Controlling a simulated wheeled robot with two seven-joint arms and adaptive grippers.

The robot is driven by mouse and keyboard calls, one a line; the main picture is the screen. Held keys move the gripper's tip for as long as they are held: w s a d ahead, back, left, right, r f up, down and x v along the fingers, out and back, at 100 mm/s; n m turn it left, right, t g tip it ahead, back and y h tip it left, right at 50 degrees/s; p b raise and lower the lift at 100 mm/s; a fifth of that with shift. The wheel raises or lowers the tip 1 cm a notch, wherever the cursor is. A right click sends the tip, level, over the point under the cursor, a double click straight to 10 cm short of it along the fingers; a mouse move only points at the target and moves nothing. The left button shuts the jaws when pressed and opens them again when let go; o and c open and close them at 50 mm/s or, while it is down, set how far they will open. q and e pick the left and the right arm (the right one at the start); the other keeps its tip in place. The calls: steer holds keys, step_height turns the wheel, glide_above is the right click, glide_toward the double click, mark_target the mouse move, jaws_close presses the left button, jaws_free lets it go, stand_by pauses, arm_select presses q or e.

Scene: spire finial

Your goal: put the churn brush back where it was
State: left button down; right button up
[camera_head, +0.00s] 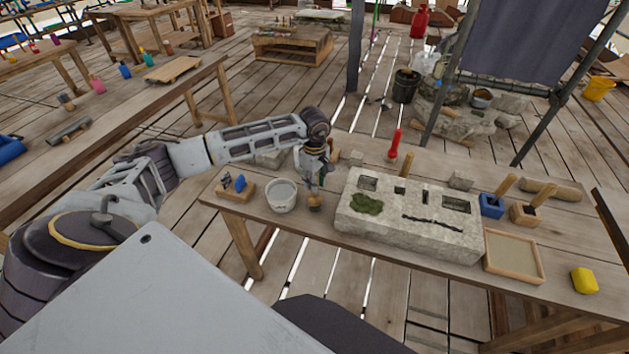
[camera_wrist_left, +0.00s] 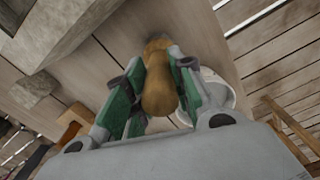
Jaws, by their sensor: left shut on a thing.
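My left gripper (camera_head: 317,186) is shut on a small brown wooden thing, apparently the churn brush (camera_head: 315,202), just above or on the table between the white bucket and the stone block. In the left wrist view the tan rounded handle (camera_wrist_left: 158,88) sits between the green finger pads of my left gripper (camera_wrist_left: 152,90). Whether its lower end touches the table is hard to tell. The white bucket (camera_head: 281,197) stands just left of the brush and shows in the wrist view too (camera_wrist_left: 228,92). My right gripper is not in view.
The stone block (camera_head: 400,236), with slots and a green moss patch, fills the table's middle. A wooden holder (camera_head: 236,193) with blue pieces is at left. A red bottle (camera_head: 394,146) stands behind the block. A sand tray (camera_head: 513,258) and yellow sponge (camera_head: 584,281) are at right.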

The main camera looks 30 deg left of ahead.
arm_select(q)
steer(key=shift+f, duration=0.2)
steer(key=c, duration=1.2)
jaws_free()
steer(key=shift+r, duration=0.15)
steer(key=shift+r+b, duration=1.2)
steer(key=shift+r, duration=4.8)
